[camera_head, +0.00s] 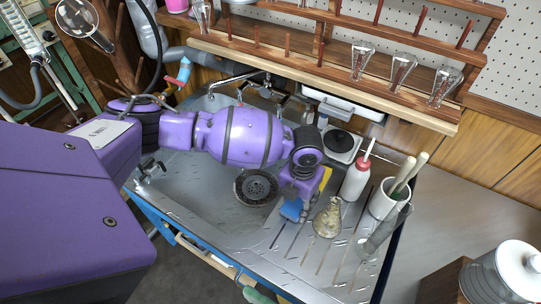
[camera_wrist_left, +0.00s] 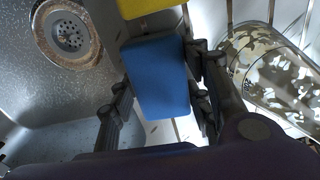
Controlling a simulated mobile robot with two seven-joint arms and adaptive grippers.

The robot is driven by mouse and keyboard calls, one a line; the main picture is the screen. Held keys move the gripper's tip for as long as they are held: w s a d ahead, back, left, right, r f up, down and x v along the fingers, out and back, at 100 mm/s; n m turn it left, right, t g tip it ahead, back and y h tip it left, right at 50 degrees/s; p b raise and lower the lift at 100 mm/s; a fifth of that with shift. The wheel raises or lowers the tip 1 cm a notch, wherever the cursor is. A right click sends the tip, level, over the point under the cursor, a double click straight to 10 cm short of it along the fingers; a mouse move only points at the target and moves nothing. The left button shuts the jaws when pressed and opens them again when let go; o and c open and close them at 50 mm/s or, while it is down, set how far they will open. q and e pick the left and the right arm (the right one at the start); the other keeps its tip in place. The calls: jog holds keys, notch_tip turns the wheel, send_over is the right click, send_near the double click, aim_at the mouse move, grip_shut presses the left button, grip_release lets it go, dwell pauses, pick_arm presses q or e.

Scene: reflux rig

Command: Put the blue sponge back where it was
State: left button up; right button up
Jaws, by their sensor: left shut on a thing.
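The blue sponge (camera_head: 291,210) is at the right edge of the sink basin, at the start of the ribbed drainboard. My left gripper (camera_head: 303,205) points down at it. In the left wrist view the blue sponge (camera_wrist_left: 158,80) sits between the two fingers of my left gripper (camera_wrist_left: 160,105), which is shut on it. A yellow sponge or block (camera_head: 326,178) is just behind it, and it shows at the top of the left wrist view (camera_wrist_left: 148,8). I cannot tell whether the blue sponge touches the surface below. My right gripper is not in view.
A mottled flask (camera_head: 328,222) stands close right of the gripper. A white bottle with a red tip (camera_head: 356,180), a white pot of brushes (camera_head: 386,203) and a clear glass cylinder (camera_head: 385,232) stand further right. The sink basin (camera_head: 205,190) with its drain (camera_head: 256,187) is to the left.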

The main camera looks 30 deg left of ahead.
aim_at(297, 200)
pick_arm(q)
jog(key=shift+f, duration=0.3)
jog(key=o, duration=1)
jog(key=shift+w+f, duration=0.1)
jog(key=shift+r, duration=4.4)
